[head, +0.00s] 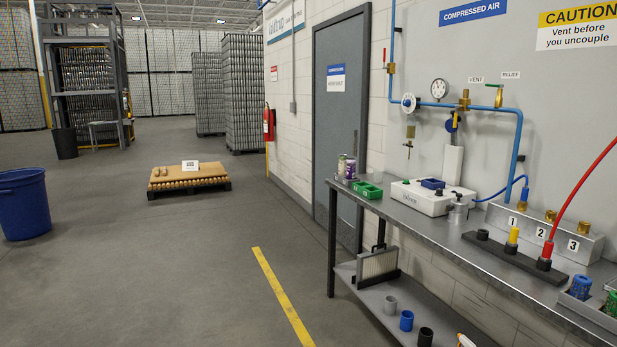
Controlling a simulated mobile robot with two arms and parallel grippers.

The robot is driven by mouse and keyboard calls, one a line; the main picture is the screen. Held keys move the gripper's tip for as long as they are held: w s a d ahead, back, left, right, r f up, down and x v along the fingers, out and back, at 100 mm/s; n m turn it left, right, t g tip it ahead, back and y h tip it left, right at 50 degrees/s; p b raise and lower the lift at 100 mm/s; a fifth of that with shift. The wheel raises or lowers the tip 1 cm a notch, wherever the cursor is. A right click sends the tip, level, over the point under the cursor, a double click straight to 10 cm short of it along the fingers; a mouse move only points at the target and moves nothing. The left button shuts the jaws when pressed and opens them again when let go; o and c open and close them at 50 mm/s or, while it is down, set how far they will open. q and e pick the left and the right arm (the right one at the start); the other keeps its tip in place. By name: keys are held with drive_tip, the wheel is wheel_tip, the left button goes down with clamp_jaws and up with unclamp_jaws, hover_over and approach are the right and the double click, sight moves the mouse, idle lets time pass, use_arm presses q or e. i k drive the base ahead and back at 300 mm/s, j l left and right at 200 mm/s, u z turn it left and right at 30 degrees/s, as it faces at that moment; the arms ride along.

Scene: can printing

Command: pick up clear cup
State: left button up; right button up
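A small, pale see-through shape that looks like the clear cup (375,174) stands near the far left end of the grey workbench (437,222). It is faint and small against the wall and door frame. Two printed cans (350,169) stand to its left, and a green tray (367,190) is just in front of it. Neither of my grippers shows in the head view.
A white device (428,199) and a valve block (545,228) with hoses sit along the bench. Grey, blue and black cups (406,320) stand on the lower shelf. A low pallet (188,177) and blue bin (24,204) are at left. The floor before the bench is clear.

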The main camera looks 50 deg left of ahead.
sight(378, 175)
drive_tip(key=u, duration=1.1)
drive_tip(key=i+j+u, duration=0.15)
drive_tip(key=i, duration=0.4)
drive_tip(key=i+u, duration=0.15)
drive_tip(key=i, duration=0.45)
drive_tip(key=i+l+u, duration=0.1)
drive_tip(key=i, duration=0.45)
drive_tip(key=i+l+u, duration=0.15)
drive_tip(key=i, duration=0.45)
drive_tip(key=i+l+u, duration=0.15)
drive_tip(key=i, duration=0.4)
drive_tip(key=i+j, duration=0.1)
drive_tip(key=i, duration=0.85)
